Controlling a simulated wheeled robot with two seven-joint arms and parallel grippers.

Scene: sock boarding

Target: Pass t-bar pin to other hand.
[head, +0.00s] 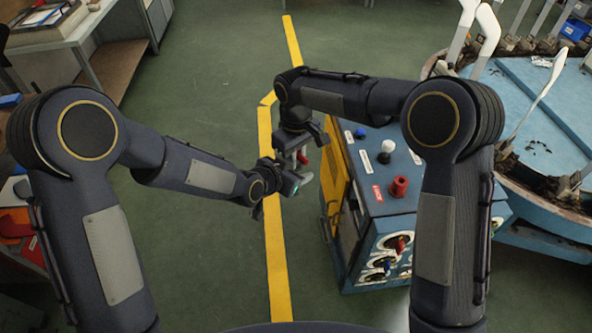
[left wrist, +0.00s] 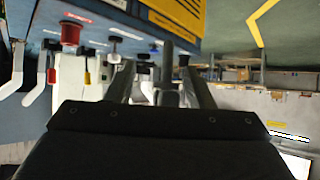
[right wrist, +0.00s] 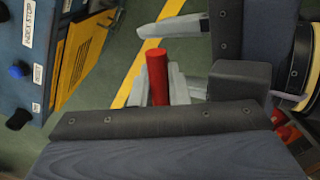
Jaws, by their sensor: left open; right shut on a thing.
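The t-bar pin (right wrist: 157,72) shows as a red cylinder in the right wrist view, between the pale fingers of my right gripper (right wrist: 158,88). The right gripper is shut on it. In the head view the red part (head: 302,158) shows just below my right gripper (head: 294,158). My left gripper (head: 294,188) is open, close below and in front of the right one. In the left wrist view a grey rod (left wrist: 168,62) stands between the left fingers; I cannot tell whether it is part of the pin or whether they touch.
A blue cabinet with a red knob (head: 399,187) and a white knob (head: 387,147) stands right of the grippers. A workbench (head: 75,40) is at the upper left. Open green floor (head: 215,75) with a yellow line lies left of the cabinet.

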